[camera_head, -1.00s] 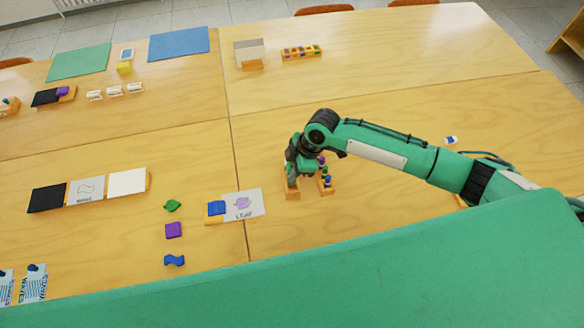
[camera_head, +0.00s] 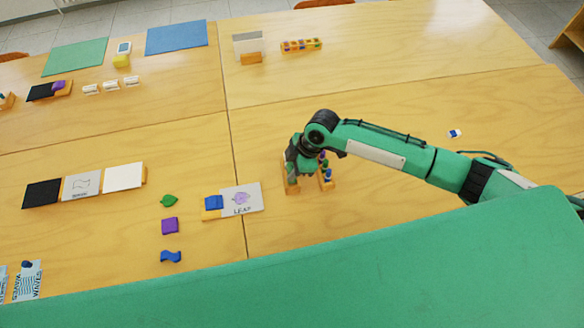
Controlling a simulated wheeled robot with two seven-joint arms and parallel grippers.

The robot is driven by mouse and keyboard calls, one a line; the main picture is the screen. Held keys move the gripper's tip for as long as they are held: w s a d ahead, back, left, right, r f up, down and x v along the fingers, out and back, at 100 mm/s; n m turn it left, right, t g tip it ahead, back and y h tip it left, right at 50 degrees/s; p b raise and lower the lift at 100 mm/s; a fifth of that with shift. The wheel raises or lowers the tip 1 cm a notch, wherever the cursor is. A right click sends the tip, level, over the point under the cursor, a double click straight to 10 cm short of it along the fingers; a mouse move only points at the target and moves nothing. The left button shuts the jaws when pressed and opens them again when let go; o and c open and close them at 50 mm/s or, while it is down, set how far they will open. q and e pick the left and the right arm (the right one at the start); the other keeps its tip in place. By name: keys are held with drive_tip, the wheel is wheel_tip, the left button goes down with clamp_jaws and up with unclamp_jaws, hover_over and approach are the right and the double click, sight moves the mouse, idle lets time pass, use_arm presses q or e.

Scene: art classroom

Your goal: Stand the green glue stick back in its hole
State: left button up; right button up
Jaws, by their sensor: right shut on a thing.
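My right gripper (camera_head: 292,174) points down over the left part of a small wooden holder (camera_head: 292,188) on the table. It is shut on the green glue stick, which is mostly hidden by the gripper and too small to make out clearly. Beside it to the right, several small sticks with purple, blue and green parts (camera_head: 324,162) stand in the right wooden part (camera_head: 326,183) of the holder. The hole and the lower end of the held stick are hidden, so I cannot tell whether they touch. My left gripper is not in view.
Left of the holder lie a leaf card (camera_head: 241,199) with a blue block (camera_head: 213,202), a green leaf piece (camera_head: 168,200), a purple block (camera_head: 170,225) and a blue piece (camera_head: 171,256). A small blue-and-white item (camera_head: 454,133) lies right.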

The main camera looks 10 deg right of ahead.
sight(291, 165)
drive_tip(key=shift+p, duration=0.45)
idle(0.7)
drive_tip(key=shift+f+b, duration=0.3)
drive_tip(key=shift+f, duration=1.1)
idle(2.5)
drive_tip(key=o, duration=1.1)
drive_tip(key=shift+c, duration=0.2)
drive_tip(key=shift+o, duration=1.2)
drive_tip(key=shift+r, duration=0.1)
drive_tip(key=shift+r+p, duration=2.75)
drive_tip(key=shift+r, duration=0.15)
